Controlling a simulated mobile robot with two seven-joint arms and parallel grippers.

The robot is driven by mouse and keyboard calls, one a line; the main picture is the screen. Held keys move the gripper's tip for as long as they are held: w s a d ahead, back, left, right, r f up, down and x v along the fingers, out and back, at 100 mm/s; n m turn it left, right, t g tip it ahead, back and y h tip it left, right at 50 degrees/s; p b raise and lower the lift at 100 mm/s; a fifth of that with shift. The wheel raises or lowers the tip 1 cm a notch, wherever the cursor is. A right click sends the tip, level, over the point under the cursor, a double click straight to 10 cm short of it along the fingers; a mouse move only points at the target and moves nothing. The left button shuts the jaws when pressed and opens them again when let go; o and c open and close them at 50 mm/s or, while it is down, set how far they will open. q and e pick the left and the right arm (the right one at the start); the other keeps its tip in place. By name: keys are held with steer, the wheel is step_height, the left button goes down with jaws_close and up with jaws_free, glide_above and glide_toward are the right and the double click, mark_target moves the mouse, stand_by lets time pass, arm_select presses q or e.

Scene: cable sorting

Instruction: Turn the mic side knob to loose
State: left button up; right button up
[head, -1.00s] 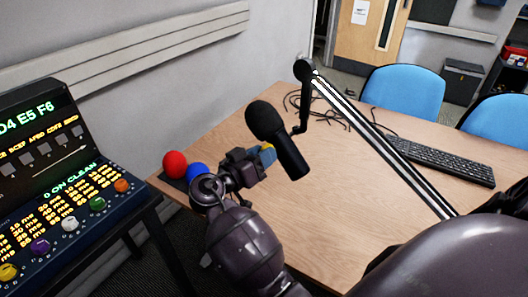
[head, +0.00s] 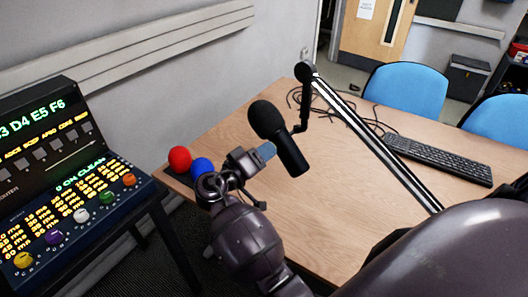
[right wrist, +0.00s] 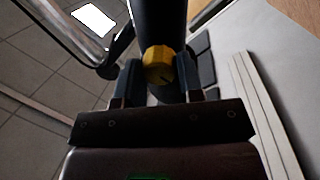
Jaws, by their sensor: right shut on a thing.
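The black microphone (head: 280,138) hangs tilted from its boom arm over the table. Its yellow side knob (right wrist: 158,63) shows in the right wrist view, with a dark mark on its face, between my right gripper's two fingers. My right gripper (head: 266,152) is shut on the knob from the left side of the microphone. In the head view the fingers hide the knob. The microphone body also shows in the right wrist view (right wrist: 158,20), behind the knob. My left gripper is not in view.
A boom arm (head: 365,128) crosses above the table (head: 335,215). A keyboard (head: 436,160) and loose cables (head: 350,108) lie on the table. A lit control console (head: 75,205) is at the left.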

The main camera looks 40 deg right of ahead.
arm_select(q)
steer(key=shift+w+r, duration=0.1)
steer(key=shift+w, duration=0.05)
arm_select(e)
steer(key=o, duration=0.9)
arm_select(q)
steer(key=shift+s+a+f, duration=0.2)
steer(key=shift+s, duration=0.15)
arm_select(e)
steer(key=shift+a, duration=0.1)
